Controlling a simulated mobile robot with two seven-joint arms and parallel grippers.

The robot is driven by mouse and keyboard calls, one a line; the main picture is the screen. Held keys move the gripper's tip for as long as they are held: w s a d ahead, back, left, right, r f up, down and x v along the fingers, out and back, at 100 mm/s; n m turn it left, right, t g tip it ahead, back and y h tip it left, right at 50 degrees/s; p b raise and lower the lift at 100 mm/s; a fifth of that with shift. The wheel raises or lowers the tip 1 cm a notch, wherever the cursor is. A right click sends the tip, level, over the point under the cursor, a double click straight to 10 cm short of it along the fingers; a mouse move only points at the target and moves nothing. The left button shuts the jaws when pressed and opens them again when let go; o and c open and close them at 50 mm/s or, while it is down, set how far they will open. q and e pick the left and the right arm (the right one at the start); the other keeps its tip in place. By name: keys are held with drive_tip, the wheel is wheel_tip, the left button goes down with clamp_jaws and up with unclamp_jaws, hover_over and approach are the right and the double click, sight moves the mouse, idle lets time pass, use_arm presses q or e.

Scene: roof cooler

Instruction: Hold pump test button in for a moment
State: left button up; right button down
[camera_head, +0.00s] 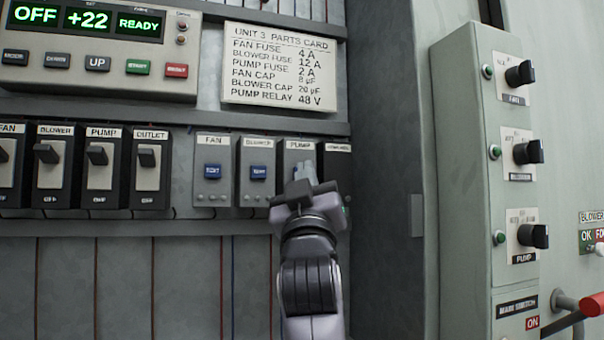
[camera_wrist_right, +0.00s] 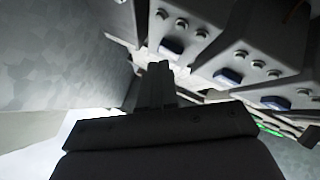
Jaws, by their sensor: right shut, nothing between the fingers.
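The pump test module (camera_head: 298,146) is a grey box labelled PUMP, third in the lower row on the wall. My right gripper (camera_head: 305,168) is shut and empty, its fingertips in front of this module and hiding its button in the head view. In the right wrist view, the shut fingers (camera_wrist_right: 159,72) point toward a grey module with a blue button (camera_wrist_right: 171,47), which looks like the pump one. The button shows just beyond the fingertips; I cannot tell whether they touch. My left gripper is not in view.
The fan (camera_head: 213,170) and blower (camera_head: 257,172) test modules, with blue buttons, stand to the left. A dark-fronted module (camera_head: 338,165) is close on the right. Black toggle switches (camera_head: 97,155) are further left. A grey box with knobs (camera_head: 470,180) juts out at right.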

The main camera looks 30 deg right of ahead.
drive_tip(key=shift+w+d, duration=0.1)
drive_tip(key=shift+w, duration=0.35)
idle(3.0)
drive_tip(key=shift+s, duration=0.15)
drive_tip(key=shift+s+a, duration=0.2)
drive_tip(key=shift+s, duration=0.45)
drive_tip(key=shift+s+a, duration=0.2)
drive_tip(key=shift+s, duration=0.65)
drive_tip(key=shift+s+a, duration=0.2)
drive_tip(key=shift+s, duration=0.6)
drive_tip(key=shift+s+a, duration=0.2)
drive_tip(key=shift+s, duration=0.65)
